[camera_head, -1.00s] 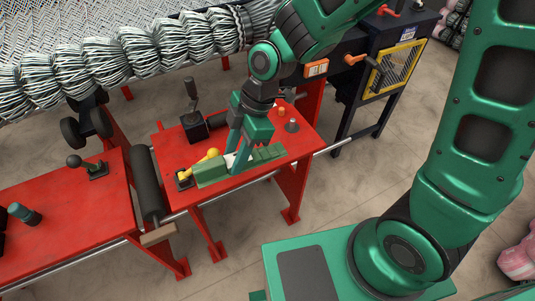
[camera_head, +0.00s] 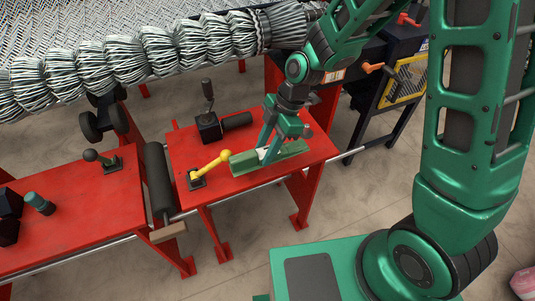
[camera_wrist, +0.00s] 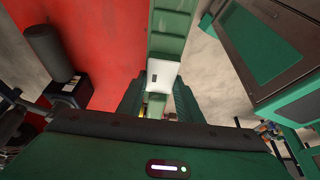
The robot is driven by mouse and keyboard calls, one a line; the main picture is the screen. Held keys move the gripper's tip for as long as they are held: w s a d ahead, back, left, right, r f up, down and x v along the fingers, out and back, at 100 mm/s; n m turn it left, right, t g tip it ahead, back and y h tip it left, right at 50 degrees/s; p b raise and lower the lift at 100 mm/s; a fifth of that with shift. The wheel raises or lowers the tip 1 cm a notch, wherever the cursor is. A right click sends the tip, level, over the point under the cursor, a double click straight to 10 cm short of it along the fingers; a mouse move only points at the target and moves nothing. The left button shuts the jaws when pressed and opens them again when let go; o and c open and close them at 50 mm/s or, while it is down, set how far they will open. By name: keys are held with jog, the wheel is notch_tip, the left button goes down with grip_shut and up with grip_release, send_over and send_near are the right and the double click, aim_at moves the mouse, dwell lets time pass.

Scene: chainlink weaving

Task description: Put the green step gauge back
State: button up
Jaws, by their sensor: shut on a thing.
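The green step gauge (camera_head: 243,163) is a long stepped green bar with a white patch near its middle. My gripper (camera_head: 271,151) is shut on the gauge around that middle, with a part sticking out at each side. In the head view it lies level over the front part of the red bench (camera_head: 223,183), right of a yellow lever. I cannot tell whether it touches the bench top. In the wrist view the gauge (camera_wrist: 170,28) runs up from between my fingers (camera_wrist: 158,103). The fingers hide part of it.
The yellow-handled lever (camera_head: 212,165) stands close to the gauge's left end. A black block with an upright handle (camera_head: 208,125) and a dark cylinder (camera_head: 237,121) sit behind. A black roller (camera_head: 159,180) borders the bench on the left.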

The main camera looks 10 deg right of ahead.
jog(key=shift+w+d+f, duration=0.55)
jog(key=shift+w+f, duration=0.15)
jog(key=shift+w, duration=0.15)
jog(key=shift+f, duration=1.75)
jog(key=o, duration=1.1)
jog(key=shift+f, duration=0.1)
